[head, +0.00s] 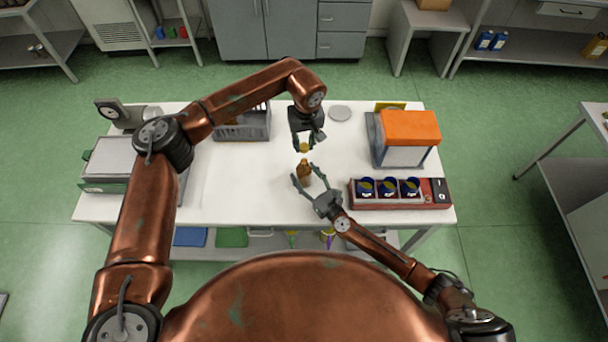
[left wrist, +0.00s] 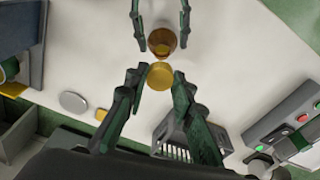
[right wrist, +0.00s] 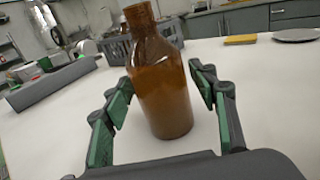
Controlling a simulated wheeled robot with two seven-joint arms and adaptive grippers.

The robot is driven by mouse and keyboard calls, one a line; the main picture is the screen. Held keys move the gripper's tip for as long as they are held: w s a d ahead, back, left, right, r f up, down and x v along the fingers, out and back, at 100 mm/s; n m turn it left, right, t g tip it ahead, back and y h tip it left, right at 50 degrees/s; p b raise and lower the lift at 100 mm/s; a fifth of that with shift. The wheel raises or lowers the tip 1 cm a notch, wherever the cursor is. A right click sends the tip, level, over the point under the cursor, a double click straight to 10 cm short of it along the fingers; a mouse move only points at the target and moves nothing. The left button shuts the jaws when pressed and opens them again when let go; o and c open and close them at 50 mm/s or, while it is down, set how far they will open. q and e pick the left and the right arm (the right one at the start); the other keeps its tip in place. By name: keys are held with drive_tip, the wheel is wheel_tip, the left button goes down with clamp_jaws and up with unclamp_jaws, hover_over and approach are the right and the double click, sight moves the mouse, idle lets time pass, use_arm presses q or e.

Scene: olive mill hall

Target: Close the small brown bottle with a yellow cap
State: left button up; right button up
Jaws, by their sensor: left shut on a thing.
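The small brown bottle (head: 305,173) stands upright on the white table, also in the left wrist view (left wrist: 162,40); its mouth is uncovered. The yellow cap (head: 304,148) is held between the fingertips of my left gripper (head: 304,144), above the table and apart from the bottle. In the left wrist view the cap (left wrist: 160,77) shows right beside the bottle's mouth. My right gripper (head: 307,178) is open, low at the table, with a finger on each side of the bottle.
A red rack with blue-and-yellow cups (head: 400,205) and an orange-topped box (head: 410,128) stand to the right. A grey crate (head: 242,125) and a round grey disc (head: 340,113) lie behind. The table's left middle (head: 235,185) is clear.

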clamp_jaws()
use_arm(q)
hover_over(304, 161)
drive_tip(key=shift+s+f, duration=0.15)
drive_tip(key=shift+f, duration=2.3)
drive_tip(key=shift+f, duration=0.1)
drive_tip(key=shift+f, duration=0.85)
drive_tip(key=shift+f, duration=0.55)
